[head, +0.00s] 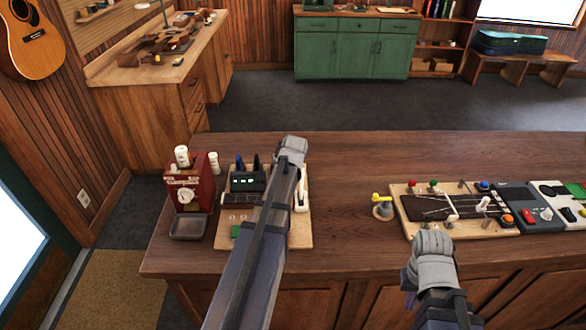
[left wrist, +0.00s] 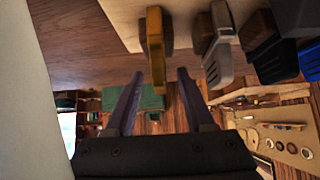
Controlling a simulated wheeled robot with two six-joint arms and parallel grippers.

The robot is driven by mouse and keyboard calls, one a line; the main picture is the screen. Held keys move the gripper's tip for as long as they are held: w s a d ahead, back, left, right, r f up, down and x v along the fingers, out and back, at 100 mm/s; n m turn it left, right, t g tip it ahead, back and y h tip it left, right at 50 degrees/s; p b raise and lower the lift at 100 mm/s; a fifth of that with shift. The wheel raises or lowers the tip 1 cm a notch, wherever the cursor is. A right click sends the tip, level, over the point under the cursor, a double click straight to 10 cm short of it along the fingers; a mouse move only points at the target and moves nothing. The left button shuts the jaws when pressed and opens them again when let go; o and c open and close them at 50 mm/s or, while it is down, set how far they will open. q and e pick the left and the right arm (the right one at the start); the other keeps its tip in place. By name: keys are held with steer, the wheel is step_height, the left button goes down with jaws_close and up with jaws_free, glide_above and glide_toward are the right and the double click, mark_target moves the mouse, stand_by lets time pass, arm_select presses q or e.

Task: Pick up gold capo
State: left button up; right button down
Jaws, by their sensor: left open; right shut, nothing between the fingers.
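The gold capo (left wrist: 155,48) stands out from a pale board at the top of the left wrist view. My left gripper (left wrist: 158,76) is open there, with one dark finger on each side of the capo's near end in the picture. I cannot tell whether either finger touches it. In the head view my left arm covers the middle of the wooden board (head: 224,238), and I cannot make out the gold capo or the left fingers. My right gripper (head: 410,298) is shut and empty near the table's front edge, mostly hidden by its own wrist.
Silver (left wrist: 219,45), black (left wrist: 270,48) and blue (left wrist: 309,61) capos stand beside the gold one. A pedal and string board (head: 408,218) lies right. The table (head: 345,165) between is mostly clear.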

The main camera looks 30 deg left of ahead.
arm_select(q)
steer(key=shift+b+x, duration=0.4)
steer(key=shift+x, duration=0.7)
steer(key=shift+r, duration=0.1)
steer(key=shift+c, duration=0.5)
jaws_close()
